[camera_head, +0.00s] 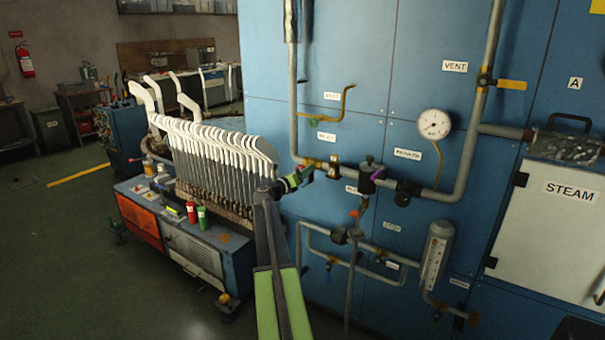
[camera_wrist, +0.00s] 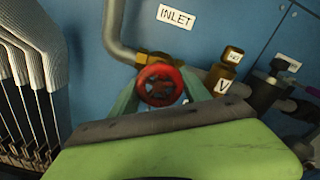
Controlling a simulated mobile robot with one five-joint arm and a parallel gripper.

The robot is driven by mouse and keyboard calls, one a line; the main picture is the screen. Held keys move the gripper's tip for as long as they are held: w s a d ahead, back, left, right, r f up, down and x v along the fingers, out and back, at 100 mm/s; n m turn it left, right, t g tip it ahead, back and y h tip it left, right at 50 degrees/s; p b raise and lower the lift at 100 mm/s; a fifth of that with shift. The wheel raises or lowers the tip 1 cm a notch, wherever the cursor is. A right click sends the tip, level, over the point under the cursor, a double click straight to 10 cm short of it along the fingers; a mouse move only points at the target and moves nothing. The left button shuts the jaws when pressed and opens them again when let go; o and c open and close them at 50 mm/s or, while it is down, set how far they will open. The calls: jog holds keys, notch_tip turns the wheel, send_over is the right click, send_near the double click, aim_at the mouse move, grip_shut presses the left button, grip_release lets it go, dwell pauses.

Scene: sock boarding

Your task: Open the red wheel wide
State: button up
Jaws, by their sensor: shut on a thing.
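The red wheel (camera_wrist: 160,86) is a small round handwheel on a brass valve body (camera_wrist: 153,59) below the INLET label, seen in the wrist view. My gripper (camera_wrist: 157,92) is shut on the wheel, with one green finger on each side of its rim. In the head view my gripper (camera_head: 300,178) reaches the pipe on the blue panel, and the wheel is small there and partly hidden by it. How far the wheel is turned I cannot tell.
The blue panel (camera_head: 345,65) carries grey pipes, a round gauge (camera_head: 434,124) and other small valves. A brass fitting (camera_wrist: 227,65) sits close right of the wheel. White socks on boards (camera_head: 215,140) stand left of my arm. A STEAM cabinet (camera_head: 545,210) is at right.

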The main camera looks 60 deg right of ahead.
jog(key=n, duration=0.4)
jog(key=shift+s, duration=0.15)
jog(key=n, duration=0.5)
jog(key=shift+r, duration=0.1)
dwell(0.3)
jog(key=o, duration=1.4)
jog(key=a, duration=1.7)
jog(key=shift+a, duration=0.25)
